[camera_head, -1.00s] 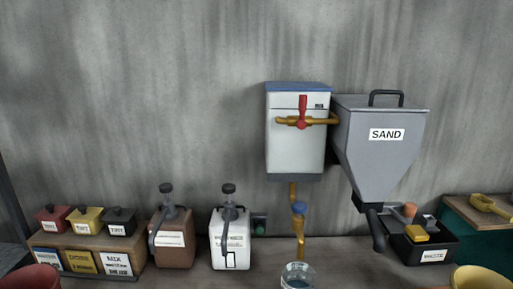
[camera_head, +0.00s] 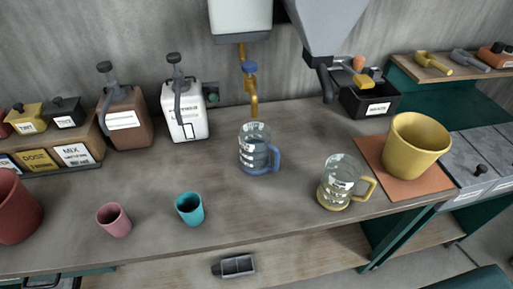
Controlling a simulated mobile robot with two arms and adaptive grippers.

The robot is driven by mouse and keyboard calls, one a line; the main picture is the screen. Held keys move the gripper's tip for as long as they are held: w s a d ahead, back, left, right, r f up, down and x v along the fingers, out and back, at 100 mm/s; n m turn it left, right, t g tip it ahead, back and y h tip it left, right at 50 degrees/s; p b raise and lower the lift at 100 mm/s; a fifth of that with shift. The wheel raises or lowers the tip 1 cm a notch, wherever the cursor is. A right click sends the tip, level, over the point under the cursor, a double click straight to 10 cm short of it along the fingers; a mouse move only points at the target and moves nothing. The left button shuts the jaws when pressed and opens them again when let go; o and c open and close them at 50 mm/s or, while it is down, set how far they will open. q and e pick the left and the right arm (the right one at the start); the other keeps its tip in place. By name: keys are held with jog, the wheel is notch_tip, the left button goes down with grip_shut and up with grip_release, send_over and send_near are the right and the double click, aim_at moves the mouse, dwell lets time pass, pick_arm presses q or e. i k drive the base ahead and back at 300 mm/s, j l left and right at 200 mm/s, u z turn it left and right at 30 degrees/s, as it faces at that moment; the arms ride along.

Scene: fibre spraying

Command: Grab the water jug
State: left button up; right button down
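A clear jug with a blue base and blue handle (camera_head: 254,150) stands upright on the bench below the tap, its handle to the right. A second clear jug with a yellow base and yellow handle (camera_head: 338,184) stands nearer the front edge, to the right. Both carry small labels that I cannot read, so the labels do not tell me which is the water jug. A brass tap with a blue knob (camera_head: 251,84) hangs behind the blue jug. Neither of my grippers is in view.
A pink cup (camera_head: 114,220) and a teal cup (camera_head: 190,209) stand at the front left. A large yellow bucket (camera_head: 416,146) sits on an orange mat (camera_head: 377,160) at right. The bench between the cups and jugs is clear.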

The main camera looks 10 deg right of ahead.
aim_at(255, 137)
jog(key=k, duration=0.85)
